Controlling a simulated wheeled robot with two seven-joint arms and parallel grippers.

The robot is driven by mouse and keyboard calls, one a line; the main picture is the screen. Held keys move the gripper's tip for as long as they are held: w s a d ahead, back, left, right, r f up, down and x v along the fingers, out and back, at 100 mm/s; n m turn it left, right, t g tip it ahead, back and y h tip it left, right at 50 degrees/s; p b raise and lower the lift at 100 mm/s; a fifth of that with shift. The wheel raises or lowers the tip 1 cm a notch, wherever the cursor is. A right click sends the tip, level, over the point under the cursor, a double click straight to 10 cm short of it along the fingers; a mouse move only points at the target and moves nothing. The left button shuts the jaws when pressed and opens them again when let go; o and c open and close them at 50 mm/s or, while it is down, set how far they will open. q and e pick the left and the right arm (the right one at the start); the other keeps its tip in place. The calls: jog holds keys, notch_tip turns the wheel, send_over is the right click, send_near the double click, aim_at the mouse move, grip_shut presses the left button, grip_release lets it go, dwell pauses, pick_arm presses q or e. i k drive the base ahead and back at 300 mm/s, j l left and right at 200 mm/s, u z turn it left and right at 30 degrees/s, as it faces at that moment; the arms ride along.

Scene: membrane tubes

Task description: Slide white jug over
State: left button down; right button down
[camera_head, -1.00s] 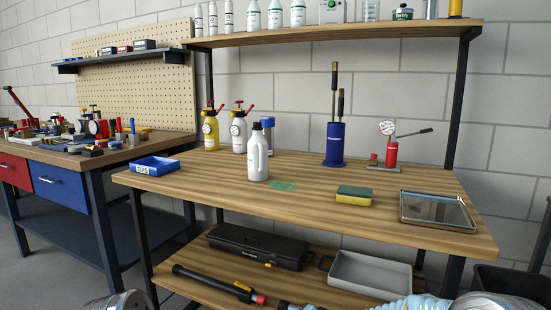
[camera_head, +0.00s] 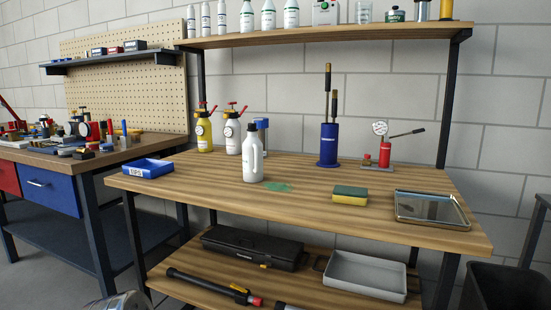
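The white jug (camera_head: 249,156) stands upright on the wooden workbench (camera_head: 310,208), left of the bench's middle. A small part of one of my arms shows at the bottom left edge. Neither gripper's fingers are in view.
A sponge (camera_head: 350,195), metal tray (camera_head: 432,209), blue cylinder (camera_head: 329,146) and red gauge pump (camera_head: 384,153) are to the right. The bench front is clear.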

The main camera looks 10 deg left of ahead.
aim_at(253, 147)
jog(key=j+z, duration=0.3)
jog(key=k+j+z, duration=0.2)
jog(key=j+z, duration=0.15)
jog(key=k+j+z, duration=0.15)
jog(key=j+z, duration=0.15)
jog(key=j, duration=0.2)
